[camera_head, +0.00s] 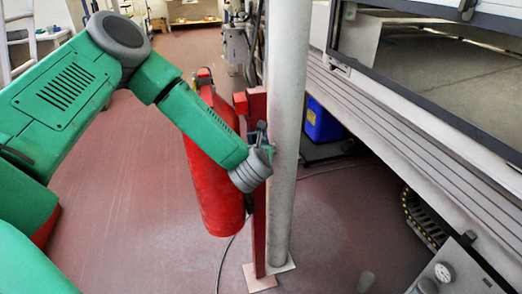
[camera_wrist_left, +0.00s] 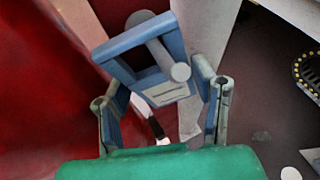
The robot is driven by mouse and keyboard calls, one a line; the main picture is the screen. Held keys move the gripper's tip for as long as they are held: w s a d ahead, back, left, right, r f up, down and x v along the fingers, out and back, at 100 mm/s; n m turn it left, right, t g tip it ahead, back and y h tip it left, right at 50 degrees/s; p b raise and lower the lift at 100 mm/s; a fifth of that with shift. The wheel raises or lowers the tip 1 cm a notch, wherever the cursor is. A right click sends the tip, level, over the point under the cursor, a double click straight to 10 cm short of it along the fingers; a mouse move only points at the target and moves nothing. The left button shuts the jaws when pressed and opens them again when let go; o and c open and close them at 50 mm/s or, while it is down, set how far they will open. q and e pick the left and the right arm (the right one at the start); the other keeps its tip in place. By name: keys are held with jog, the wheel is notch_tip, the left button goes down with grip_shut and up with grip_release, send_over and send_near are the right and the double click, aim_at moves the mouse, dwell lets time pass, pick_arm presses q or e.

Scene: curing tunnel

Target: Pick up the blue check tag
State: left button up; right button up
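The blue check tag (camera_wrist_left: 117,45) is a blue frame with a square opening and a pale label plate at its lower end. In the left wrist view it hangs tilted on a grey peg that passes through the opening. My left gripper (camera_wrist_left: 163,95) is open, with one finger on each side of the tag's lower end; the right finger looks very close to it, and I cannot tell whether it touches. In the head view my left gripper (camera_head: 262,148) is at the red post, where the tag is mostly hidden. My right gripper is not in view.
A red cylinder (camera_head: 218,190) hangs beside the red post (camera_head: 259,215), close to my left forearm. A large machine (camera_head: 430,110) fills the right side, with a blue bin (camera_head: 322,122) beneath. The floor at left is clear.

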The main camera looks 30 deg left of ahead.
pick_arm(q)
jog(key=shift+a+f, duration=0.15)
jog(key=shift+a, duration=0.25)
jog(key=shift+c, duration=0.4)
jog(key=shift+d, duration=0.2)
jog(key=shift+r, duration=0.6)
jog(key=s+d, duration=1.1)
jog(key=d, duration=0.2)
jog(key=shift+s+d+r, duration=0.2)
jog(key=shift+s+d, duration=0.15)
